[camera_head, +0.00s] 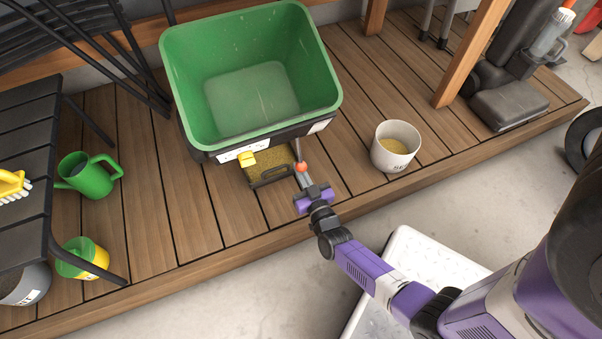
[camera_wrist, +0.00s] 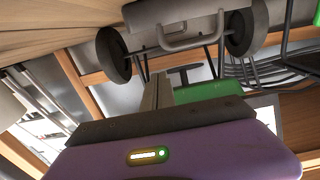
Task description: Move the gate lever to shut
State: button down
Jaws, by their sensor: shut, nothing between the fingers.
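A green hopper (camera_head: 250,95) stands on the wooden deck with a dark base. To the right, a thin grey rod ends in an orange ball (camera_head: 302,167), which looks like a lever; I cannot tell which part is the gate lever. My gripper (camera_head: 303,179) is shut and empty, with its tips at or very near the orange ball; contact is unclear.
A black-handled tray (camera_head: 268,170) with yellowish grains sits below the hopper front. A white bucket (camera_head: 396,146) stands to the right. A green watering can (camera_head: 88,176) and a dark slatted bench (camera_head: 28,150) are at left. Bare deck lies between.

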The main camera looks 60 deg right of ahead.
dwell(0.4)
jog(key=shift+r+p, duration=0.95)
jog(key=shift+r, duration=0.05)
jog(key=shift+f+b, duration=1.3)
jog(key=shift+f, duration=0.35)
jog(key=shift+p+v, duration=1.2)
jog(key=shift+v, duration=4.55)
jog(key=shift+s+a, duration=0.15)
jog(key=shift+s, duration=0.1)
